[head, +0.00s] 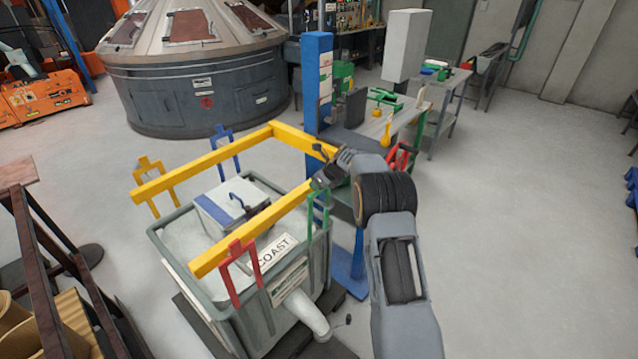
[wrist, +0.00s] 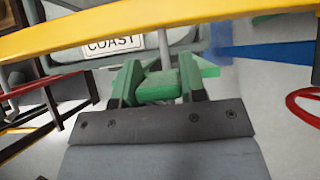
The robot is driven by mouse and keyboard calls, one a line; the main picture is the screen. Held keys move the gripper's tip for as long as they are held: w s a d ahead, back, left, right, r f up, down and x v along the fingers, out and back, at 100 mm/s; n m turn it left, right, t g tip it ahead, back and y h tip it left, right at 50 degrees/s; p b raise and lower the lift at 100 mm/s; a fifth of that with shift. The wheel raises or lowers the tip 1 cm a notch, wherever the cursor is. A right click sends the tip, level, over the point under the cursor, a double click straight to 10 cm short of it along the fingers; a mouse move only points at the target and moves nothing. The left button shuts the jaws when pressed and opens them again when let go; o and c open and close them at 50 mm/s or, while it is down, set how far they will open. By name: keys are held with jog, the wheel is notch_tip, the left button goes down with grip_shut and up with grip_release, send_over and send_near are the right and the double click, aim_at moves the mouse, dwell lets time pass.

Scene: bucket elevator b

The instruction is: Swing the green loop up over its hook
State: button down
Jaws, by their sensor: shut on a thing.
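The green loop (head: 312,212) is at the right corner of the grey bin, below the end of the yellow frame (head: 255,232). My gripper (head: 324,181) is at that corner, coming in from the right. In the wrist view my gripper (wrist: 158,84) is shut on a green bar of the loop (wrist: 158,88), which lies between its fingers. A thin grey rod (wrist: 165,48) shows just beyond the bar, beneath the yellow frame (wrist: 130,22). I cannot tell whether this rod is the hook. My gripper partly hides the loop's top in the head view.
The grey bin (head: 180,262) holds a white and blue box (head: 222,203). Red (head: 236,270), blue (head: 226,150) and yellow (head: 148,178) loops stand around its rim. A blue post (head: 318,85) and a workbench (head: 385,125) are behind.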

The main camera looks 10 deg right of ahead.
jog(key=shift+s+f, duration=0.1)
jog(key=shift+f, duration=0.1)
jog(key=c, duration=0.7)
grip_release()
jog(key=shift+r, duration=0.1)
jog(key=shift+d+r, duration=0.1)
jog(key=b+v, duration=0.3)
jog(key=v, duration=1)
jog(key=shift+s+d+r, duration=0.2)
